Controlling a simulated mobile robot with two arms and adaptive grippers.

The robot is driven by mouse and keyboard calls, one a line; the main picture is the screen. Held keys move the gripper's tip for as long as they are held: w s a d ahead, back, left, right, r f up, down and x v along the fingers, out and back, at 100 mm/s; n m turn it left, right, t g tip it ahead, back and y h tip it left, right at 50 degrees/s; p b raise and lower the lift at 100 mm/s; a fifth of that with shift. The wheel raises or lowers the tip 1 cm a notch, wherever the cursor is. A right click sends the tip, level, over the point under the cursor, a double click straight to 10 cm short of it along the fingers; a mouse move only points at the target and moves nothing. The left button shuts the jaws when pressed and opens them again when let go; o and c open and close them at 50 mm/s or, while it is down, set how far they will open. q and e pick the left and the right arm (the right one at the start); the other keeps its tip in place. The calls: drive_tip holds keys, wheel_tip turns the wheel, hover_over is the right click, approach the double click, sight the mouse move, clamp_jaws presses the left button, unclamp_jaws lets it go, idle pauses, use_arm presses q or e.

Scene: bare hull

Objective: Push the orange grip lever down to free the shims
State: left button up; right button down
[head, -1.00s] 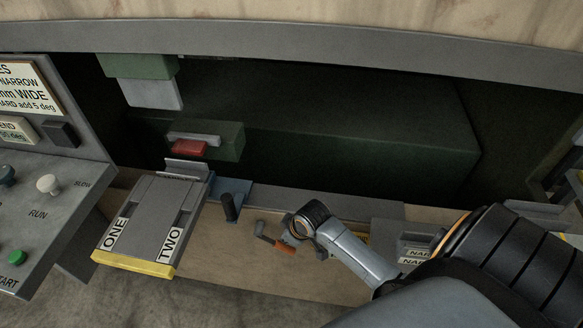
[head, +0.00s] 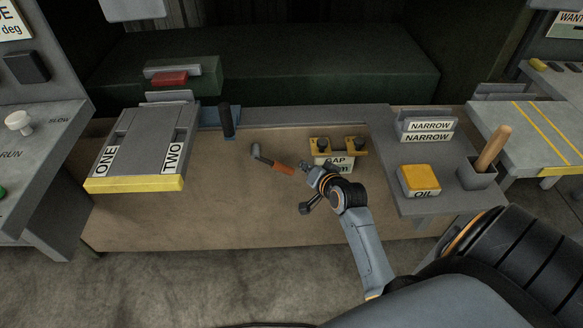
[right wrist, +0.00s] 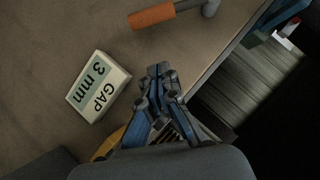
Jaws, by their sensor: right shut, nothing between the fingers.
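The lever's orange grip (head: 283,168) sticks out from the front of the bench, with a grey end (head: 258,153) at its left. The orange grip also shows at the top of the right wrist view (right wrist: 152,15). My right gripper (head: 305,168) is just right of the orange grip's end in the head view. In the right wrist view its fingertips (right wrist: 160,70) are together and empty, with a visible gap between them and the grip. I cannot tell which pieces are the shims. My left gripper is not in view.
A GAP 3 mm label (right wrist: 97,85) is beside my right gripper, below yellow blocks with black knobs (head: 338,146). A grey plate marked ONE and TWO (head: 143,145) is left. NARROW plates (head: 428,132), a yellow OIL block (head: 419,180) and a wooden-handled holder (head: 478,174) are right.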

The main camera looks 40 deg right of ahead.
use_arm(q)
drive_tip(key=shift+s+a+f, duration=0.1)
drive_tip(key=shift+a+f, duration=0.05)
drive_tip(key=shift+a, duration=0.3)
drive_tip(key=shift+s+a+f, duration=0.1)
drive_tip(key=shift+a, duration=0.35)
use_arm(e)
drive_tip(key=w+f, duration=0.5)
drive_tip(key=w, duration=0.2)
drive_tip(key=shift+a+f, duration=0.4)
drive_tip(key=shift+a, duration=0.05)
use_arm(q)
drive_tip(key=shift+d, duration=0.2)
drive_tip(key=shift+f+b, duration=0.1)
drive_tip(key=shift+b, duration=0.2)
